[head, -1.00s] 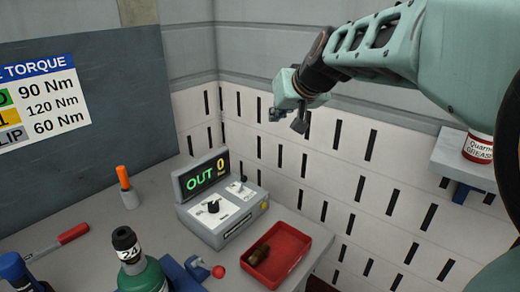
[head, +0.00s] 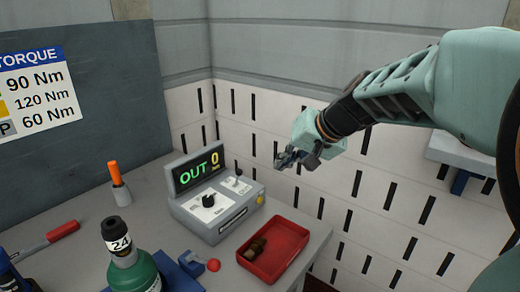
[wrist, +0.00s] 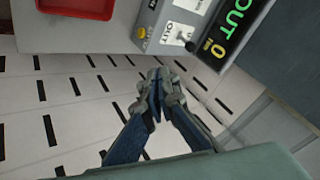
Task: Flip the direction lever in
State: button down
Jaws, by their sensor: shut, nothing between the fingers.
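A black knob (head: 208,200) sits left of the lever. A red tray (head: 287,240) with a brown part lies right of the box. Air around my gripper is clear.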

aim_at(238, 178)
jog(key=w+a+f, duration=0.1)
jog(key=a+f, duration=0.1)
jog(key=w+a+f, duration=0.4)
jog(key=a, duration=0.1)
jog(key=shift+w+a+f+p, duration=0.1)
jog(key=shift+w+f+p, duration=0.15)
jog(key=shift+f+p, duration=0.1)
jog(key=shift+w+a, duration=0.15)
jog(key=shift+a, duration=0.25)
jog(key=shift+r+p, duration=0.25)
jog(key=shift+p, duration=0.45)
jog(key=shift+a+r+p, duration=0.1)
jog(key=shift+r+p, duration=0.05)
jog(key=shift+p, duration=0.55)
